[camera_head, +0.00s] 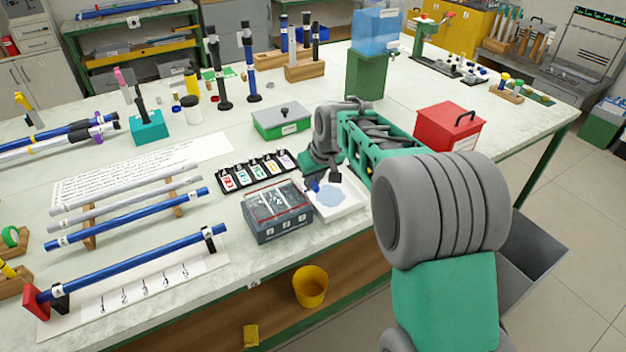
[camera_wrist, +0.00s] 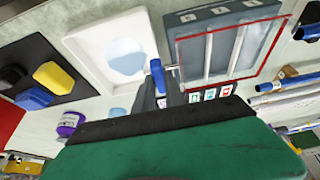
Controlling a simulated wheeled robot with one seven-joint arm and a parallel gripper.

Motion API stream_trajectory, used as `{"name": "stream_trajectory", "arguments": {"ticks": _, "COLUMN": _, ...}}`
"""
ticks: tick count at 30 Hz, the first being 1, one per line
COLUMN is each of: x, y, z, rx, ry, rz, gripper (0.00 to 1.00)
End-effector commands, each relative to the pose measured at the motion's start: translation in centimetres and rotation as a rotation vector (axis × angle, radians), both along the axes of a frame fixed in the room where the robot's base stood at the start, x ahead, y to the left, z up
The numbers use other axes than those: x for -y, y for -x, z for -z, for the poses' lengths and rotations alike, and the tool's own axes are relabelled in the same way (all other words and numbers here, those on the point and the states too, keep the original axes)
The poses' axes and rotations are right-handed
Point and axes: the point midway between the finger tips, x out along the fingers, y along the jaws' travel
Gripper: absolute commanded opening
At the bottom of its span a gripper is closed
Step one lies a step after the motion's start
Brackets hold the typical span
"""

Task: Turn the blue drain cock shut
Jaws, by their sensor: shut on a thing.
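The blue drain cock (camera_head: 316,187) sticks out from the side of a grey, clear-topped tank (camera_head: 278,232). In the wrist view, the cock's blue handle (camera_wrist: 157,76) is between my fingertips, and a short pale stem joins it to the tank (camera_wrist: 218,20). My gripper (camera_head: 311,183) reaches down over the tank's right side and is shut on the handle. My fingers and arm hide part of the cock. A white tray (camera_head: 349,211) beside the tank, under the cock, has a pale blue puddle (camera_head: 333,195) in it. I cannot see whether liquid is flowing.
A black strip of labelled cards (camera_head: 243,181) lies behind the tank. A green box (camera_head: 281,121) and a red box (camera_head: 449,128) stand farther back. Blue and grey rods (camera_head: 140,215) lie to the left. A yellow bucket (camera_head: 311,287) is below the bench's front edge.

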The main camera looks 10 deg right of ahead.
Motion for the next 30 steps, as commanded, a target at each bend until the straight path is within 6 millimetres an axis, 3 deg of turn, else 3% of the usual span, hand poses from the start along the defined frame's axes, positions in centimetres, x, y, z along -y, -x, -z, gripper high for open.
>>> {"name": "stream_trajectory", "arguments": {"ticks": 9, "x": 0.0, "y": 0.0, "z": 0.0, "rx": 0.0, "ry": 0.0, "rz": 0.003, "gripper": 0.0}}
{"name": "stream_trajectory", "arguments": {"ticks": 10, "x": 0.0, "y": 0.0, "z": 0.0, "rx": 0.0, "ry": 0.0, "rz": 0.003, "gripper": 0.15}}
{"name": "stream_trajectory", "arguments": {"ticks": 18, "x": 0.0, "y": 0.0, "z": 0.0, "rx": 0.0, "ry": 0.0, "rz": 0.002, "gripper": 0.36}}
{"name": "stream_trajectory", "arguments": {"ticks": 26, "x": 0.1, "y": 0.1, "z": -0.3, "rx": 0.001, "ry": 0.0, "rz": 0.002, "gripper": 0.36}}
{"name": "stream_trajectory", "arguments": {"ticks": 30, "x": 0.3, "y": 0.7, "z": -2.2, "rx": 0.004, "ry": 0.001, "rz": 0.003, "gripper": 0.36}}
